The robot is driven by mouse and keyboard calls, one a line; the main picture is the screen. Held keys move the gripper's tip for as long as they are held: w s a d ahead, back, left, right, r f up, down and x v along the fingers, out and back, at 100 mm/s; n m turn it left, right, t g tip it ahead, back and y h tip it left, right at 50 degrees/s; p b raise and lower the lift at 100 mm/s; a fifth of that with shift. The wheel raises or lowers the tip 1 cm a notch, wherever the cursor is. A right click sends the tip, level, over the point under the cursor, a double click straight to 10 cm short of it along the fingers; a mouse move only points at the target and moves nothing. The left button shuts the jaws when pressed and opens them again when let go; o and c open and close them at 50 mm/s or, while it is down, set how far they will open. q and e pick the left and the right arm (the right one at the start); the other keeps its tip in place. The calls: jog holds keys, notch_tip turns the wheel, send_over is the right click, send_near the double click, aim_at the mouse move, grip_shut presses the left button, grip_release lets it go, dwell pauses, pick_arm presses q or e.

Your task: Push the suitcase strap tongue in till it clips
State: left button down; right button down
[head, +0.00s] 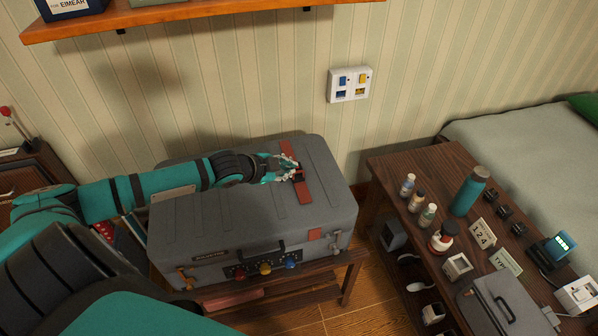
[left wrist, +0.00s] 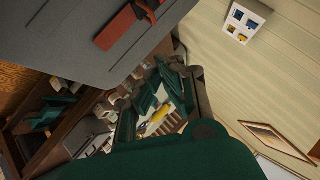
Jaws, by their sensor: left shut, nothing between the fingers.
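The grey suitcase (head: 240,215) lies flat on a low wooden stand, lid down. A red strap (head: 308,191) crosses its lid, with a small dark buckle (head: 298,176) partway along it. Another piece of red strap (head: 315,234) shows on the front edge. My left gripper (head: 291,172) is shut and empty, its fingertips at the buckle; I cannot tell whether they touch it. The tongue is too small and covered to make out. In the left wrist view the strap (left wrist: 118,30) and the buckle (left wrist: 144,11) show at the top. My right gripper is not in view.
A wooden shelf (head: 200,20) hangs above on the striped wall, with a switch panel (head: 350,85) below it. On the right, a dark table (head: 400,165) carries bottles, a teal flask (head: 469,191) and a small grey case (head: 500,305). A bed (head: 530,140) stands behind it.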

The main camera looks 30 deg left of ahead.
aim_at(298, 176)
pick_arm(q)
jog(key=x, duration=0.3)
jog(key=a+x, duration=0.1)
jog(key=x, duration=0.1)
jog(key=f+x, duration=0.1)
jog(key=x, duration=0.2)
jog(key=shift+s+a+f, duration=0.1)
jog(key=shift+a+f, duration=0.1)
jog(key=shift+f, duration=0.1)
jog(key=shift+a+f, duration=0.2)
jog(key=shift+f, duration=0.15)
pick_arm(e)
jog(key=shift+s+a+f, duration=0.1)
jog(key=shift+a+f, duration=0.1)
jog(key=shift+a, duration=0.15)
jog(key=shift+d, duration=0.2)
